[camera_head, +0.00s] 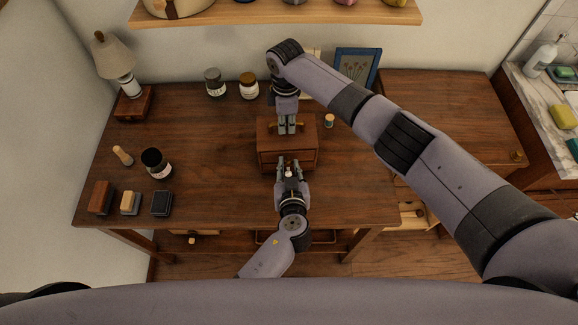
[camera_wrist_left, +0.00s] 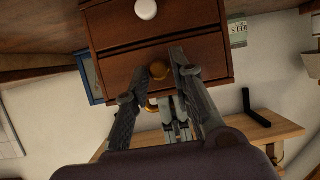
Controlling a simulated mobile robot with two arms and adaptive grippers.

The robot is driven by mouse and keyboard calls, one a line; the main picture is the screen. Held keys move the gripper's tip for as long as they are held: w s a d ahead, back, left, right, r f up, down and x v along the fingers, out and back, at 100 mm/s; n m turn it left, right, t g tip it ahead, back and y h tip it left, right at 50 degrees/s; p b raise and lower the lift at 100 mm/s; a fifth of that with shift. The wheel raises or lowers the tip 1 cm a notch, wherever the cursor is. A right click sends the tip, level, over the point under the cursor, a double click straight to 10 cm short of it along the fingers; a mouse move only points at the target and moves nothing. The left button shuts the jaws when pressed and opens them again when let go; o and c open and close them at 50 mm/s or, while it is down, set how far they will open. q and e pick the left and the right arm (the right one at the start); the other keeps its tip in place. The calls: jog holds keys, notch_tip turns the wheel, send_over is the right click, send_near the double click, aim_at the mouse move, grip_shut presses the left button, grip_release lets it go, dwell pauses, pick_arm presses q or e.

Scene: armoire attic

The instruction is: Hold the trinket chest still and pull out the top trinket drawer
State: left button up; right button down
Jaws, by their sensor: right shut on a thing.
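The wooden trinket chest (camera_head: 268,157) stands on the desk. My right gripper (camera_head: 287,131) comes down over its top, shut on the brass handle (camera_head: 300,125) there. My left gripper (camera_head: 288,160) is at the chest's front, its fingers apart. In the left wrist view, which is upside down, the left gripper (camera_wrist_left: 158,65) has its fingers on either side of the brass knob (camera_wrist_left: 159,70) of the top drawer (camera_wrist_left: 118,70). Whether they touch the knob I cannot tell. A white knob (camera_wrist_left: 146,9) is on the other drawer. The top drawer looks closed.
A small jar (camera_head: 329,121) stands right of the chest. Two jars (camera_head: 214,82) are behind left. A dark cup (camera_head: 156,162) and several small blocks (camera_head: 130,202) are at the desk's left. A lamp (camera_head: 119,65) stands at the back left corner. Desk space left of the chest is clear.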

pick_arm(q)
grip_shut()
dwell(0.3)
jog(key=s, duration=0.8)
jog(key=shift+s+d, duration=0.2)
pick_arm(e)
jog(key=shift+w, duration=0.1)
pick_arm(q)
jog(key=shift+o, duration=2.1)
grip_release()
jog(key=shift+w, duration=0.1)
